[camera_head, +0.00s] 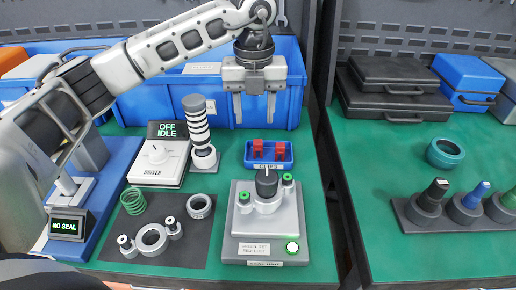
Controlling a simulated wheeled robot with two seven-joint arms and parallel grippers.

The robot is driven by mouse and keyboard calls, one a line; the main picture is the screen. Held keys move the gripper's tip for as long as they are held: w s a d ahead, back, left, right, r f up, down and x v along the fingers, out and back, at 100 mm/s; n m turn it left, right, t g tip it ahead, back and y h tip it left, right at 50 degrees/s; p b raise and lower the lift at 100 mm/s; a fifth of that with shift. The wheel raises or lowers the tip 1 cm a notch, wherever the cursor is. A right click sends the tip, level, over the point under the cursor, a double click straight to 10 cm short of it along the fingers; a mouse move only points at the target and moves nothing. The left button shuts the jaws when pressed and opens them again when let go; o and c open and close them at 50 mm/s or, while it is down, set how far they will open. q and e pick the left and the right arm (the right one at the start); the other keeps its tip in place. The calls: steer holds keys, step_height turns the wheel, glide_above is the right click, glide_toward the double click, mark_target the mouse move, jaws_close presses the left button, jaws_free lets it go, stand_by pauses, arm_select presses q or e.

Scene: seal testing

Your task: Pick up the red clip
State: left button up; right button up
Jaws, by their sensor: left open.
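Two red clips stand side by side in a small blue tray (250,164) labelled as clips; one is the left red clip (258,148), the other the right red clip (279,150). My left gripper (254,108) hangs above and a little behind the tray, fingers pointing down, open with nothing between them. It is apart from the clips. My right gripper is not in view.
A grey seal unit (237,226) stands in front of the tray. A striped cylinder (197,120) and a driver box (160,165) are to the left. A large blue bin (303,80) is behind.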

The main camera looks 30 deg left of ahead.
mark_target(258, 142)
arm_select(q)
steer(key=shift+w+f, duration=0.25)
steer(key=shift+f, duration=1.15)
steer(key=shift+w+f, duration=0.2)
steer(key=shift+f, duration=1.15)
steer(key=shift+w+f, duration=0.25)
steer(key=shift+f, duration=1.15)
steer(key=c, duration=1)
